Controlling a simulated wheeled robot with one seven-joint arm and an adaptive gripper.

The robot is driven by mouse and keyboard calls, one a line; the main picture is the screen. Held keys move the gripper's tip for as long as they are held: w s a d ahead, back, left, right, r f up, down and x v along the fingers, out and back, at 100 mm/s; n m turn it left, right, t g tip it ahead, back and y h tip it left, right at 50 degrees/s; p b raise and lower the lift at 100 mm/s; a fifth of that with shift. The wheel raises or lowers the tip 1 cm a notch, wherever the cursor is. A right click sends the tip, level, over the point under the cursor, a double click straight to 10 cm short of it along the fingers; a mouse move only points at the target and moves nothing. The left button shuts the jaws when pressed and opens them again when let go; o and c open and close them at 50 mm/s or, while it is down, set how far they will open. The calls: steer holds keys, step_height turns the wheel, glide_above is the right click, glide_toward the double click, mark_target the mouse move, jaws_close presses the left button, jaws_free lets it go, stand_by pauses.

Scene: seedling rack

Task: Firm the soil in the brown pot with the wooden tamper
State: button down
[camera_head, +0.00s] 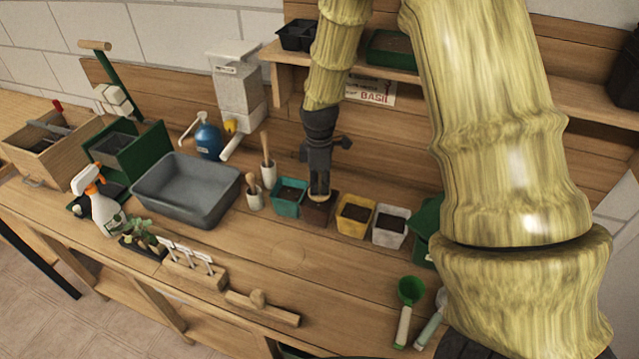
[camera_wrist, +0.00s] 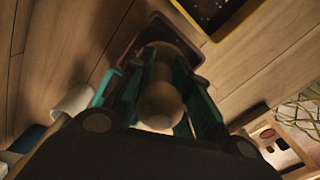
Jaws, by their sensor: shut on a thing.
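The brown pot (camera_head: 317,217) stands in a row of pots on the bench, between a teal pot and a yellow pot. My gripper (camera_head: 319,185) is right above it, pointing down. In the wrist view, my gripper (camera_wrist: 160,105) is shut on the wooden tamper (camera_wrist: 158,98), a pale rounded wooden piece between the fingers. The tamper's far end reaches toward the brown pot's opening (camera_wrist: 133,50). The tamper and fingers hide most of the soil, so I cannot tell whether the tamper touches it.
The teal pot (camera_head: 289,197) is close on the left, the yellow pot (camera_head: 355,216) and white pot (camera_head: 389,227) on the right. Cups with wooden-handled tools (camera_head: 267,170) stand left. A grey tub (camera_head: 187,190) is further left. The bench front holds a wooden block (camera_head: 262,307); bare wood lies between.

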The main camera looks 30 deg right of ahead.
steer(key=shift+r+p, duration=2.25)
steer(key=shift+r, duration=0.7)
